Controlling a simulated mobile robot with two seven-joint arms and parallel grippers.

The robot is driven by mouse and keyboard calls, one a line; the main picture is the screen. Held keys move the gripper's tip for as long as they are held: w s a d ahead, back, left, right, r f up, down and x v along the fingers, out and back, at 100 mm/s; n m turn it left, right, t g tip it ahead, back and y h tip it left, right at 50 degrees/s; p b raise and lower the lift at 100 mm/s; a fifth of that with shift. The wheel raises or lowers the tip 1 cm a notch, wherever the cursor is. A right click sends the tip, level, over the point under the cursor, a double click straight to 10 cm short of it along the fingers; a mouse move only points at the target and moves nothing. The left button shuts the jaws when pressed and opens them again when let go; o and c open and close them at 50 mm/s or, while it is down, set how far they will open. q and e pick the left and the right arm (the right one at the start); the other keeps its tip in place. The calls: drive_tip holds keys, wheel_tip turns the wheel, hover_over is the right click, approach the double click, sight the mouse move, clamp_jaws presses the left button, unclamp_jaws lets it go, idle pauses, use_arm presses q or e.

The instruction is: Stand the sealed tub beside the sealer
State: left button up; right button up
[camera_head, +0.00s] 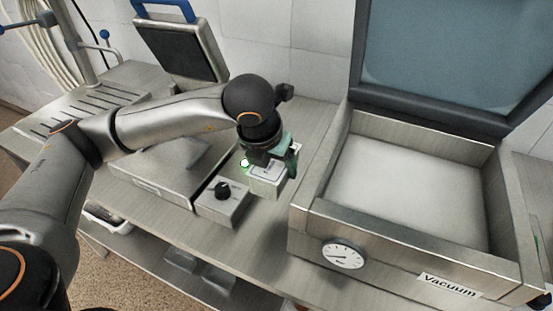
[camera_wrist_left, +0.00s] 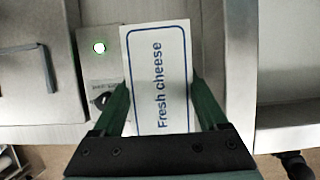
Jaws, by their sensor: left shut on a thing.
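The tub (camera_head: 264,187) is a pale box whose white, blue-edged top reads "Fresh cheese" in the left wrist view (camera_wrist_left: 158,75). My left gripper (camera_head: 271,165) points down and is shut on it, with one green finger on each side in the left wrist view (camera_wrist_left: 163,100). The tub is upright, just right of the grey control box (camera_head: 222,204) with a black knob and a lit green button. I cannot tell whether its base touches the counter. A low steel machine with a raised, blue-handled lid (camera_head: 180,48), seemingly the sealer, stands left of it. My right gripper is out of view.
A vacuum chamber (camera_head: 387,231) with an open lid and a dial gauge stands close on the right. A narrow strip of bare steel counter (camera_head: 262,238) lies between it and the control box. A lower shelf (camera_head: 196,284) shows below the counter's front edge.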

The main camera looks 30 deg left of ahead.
use_arm(q)
wheel_tip(320, 180, down, 6)
drive_tip(key=b, duration=0.3)
drive_tip(key=shift+w+f, duration=0.1)
drive_tip(key=shift+f, duration=0.1)
wheel_tip(320, 180, down, 3)
drive_tip(key=b, duration=0.3)
drive_tip(key=shift+f+b, duration=0.2)
drive_tip(key=shift+b, duration=0.1)
drive_tip(key=shift+f+b, duration=0.35)
drive_tip(key=shift+b, duration=0.05)
drive_tip(key=shift+f+b, duration=0.35)
drive_tip(key=shift+b, duration=0.1)
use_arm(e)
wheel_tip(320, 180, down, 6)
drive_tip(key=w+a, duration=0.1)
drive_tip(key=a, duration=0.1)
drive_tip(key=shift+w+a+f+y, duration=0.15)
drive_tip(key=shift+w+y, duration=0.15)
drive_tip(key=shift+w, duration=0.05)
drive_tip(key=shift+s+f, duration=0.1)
use_arm(q)
drive_tip(key=o, duration=1.5)
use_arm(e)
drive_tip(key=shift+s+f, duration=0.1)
use_arm(q)
drive_tip(key=shift+o, duration=0.2)
